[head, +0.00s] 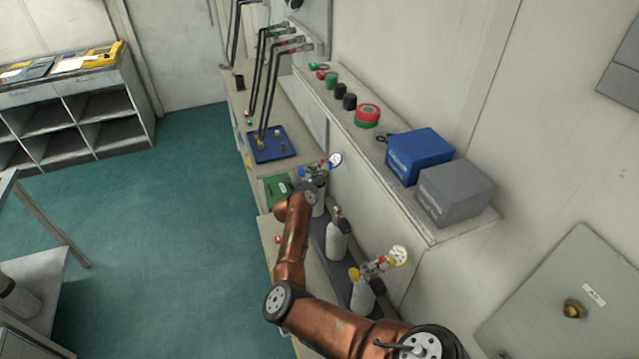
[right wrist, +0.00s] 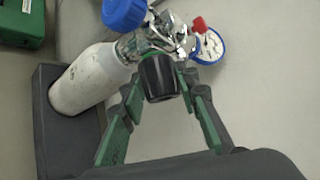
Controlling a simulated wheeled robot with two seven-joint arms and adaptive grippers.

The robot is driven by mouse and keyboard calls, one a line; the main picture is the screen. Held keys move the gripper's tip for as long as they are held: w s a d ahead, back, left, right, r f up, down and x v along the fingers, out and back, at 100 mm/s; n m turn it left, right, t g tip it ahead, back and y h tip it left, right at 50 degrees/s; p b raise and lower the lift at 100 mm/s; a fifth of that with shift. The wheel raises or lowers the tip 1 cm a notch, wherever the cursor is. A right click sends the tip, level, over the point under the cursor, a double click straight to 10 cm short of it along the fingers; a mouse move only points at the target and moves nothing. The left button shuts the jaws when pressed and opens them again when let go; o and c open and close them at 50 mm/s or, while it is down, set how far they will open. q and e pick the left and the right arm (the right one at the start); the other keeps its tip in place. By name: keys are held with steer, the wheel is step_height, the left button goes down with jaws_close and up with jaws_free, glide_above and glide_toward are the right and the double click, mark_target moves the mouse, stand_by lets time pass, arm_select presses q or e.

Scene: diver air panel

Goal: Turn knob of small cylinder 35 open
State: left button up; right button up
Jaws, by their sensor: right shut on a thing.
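A white cylinder (right wrist: 90,78) with a chrome valve (right wrist: 150,42) lies in the right wrist view, in a dark holder. A black knob (right wrist: 160,78) on the valve faces the camera. My right gripper (right wrist: 163,80) is shut on the black knob, one green-sided finger on each side. A blue knob (right wrist: 124,12), a red knob (right wrist: 199,25) and a blue-rimmed gauge (right wrist: 209,46) are on the same fitting. In the head view this cylinder (head: 319,207) is partly hidden by my right arm. I cannot read any number on it. My left gripper is not in view.
A second white cylinder (head: 338,241) and a third (head: 362,297) with a yellow knob and gauge (head: 399,256) stand nearer along the wall. Above them, a shelf holds a blue box (head: 420,155) and a grey box (head: 455,192). A blue tray (head: 270,153) lies farther back.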

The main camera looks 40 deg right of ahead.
steer(key=c, duration=0.3)
steer(key=shift+f+b, duration=0.25)
steer(key=shift+b, duration=0.5)
steer(key=n+h+b, duration=0.2)
steer(key=h+b, duration=0.1)
steer(key=b, duration=0.2)
steer(key=shift+f+n+t+b, duration=0.15)
steer(key=shift+n+t+b, duration=0.15)
steer(key=shift+b, duration=0.1)
steer(key=shift+n+h+b, duration=0.4)
steer(key=shift+h+b, duration=0.2)
steer(key=shift+h, duration=0.1)
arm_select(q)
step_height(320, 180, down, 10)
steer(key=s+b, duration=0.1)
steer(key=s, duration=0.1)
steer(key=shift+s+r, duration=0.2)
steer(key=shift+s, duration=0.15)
arm_select(e)
steer(key=shift+r+n+t+h, duration=0.25)
steer(key=shift+n+t+h, duration=0.05)
steer(key=shift+n+t, duration=0.1)
steer(key=shift+r, duration=0.1)
steer(key=o, duration=1.2)
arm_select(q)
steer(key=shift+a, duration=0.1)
arm_select(e)
steer(key=shift+a, duration=0.15)
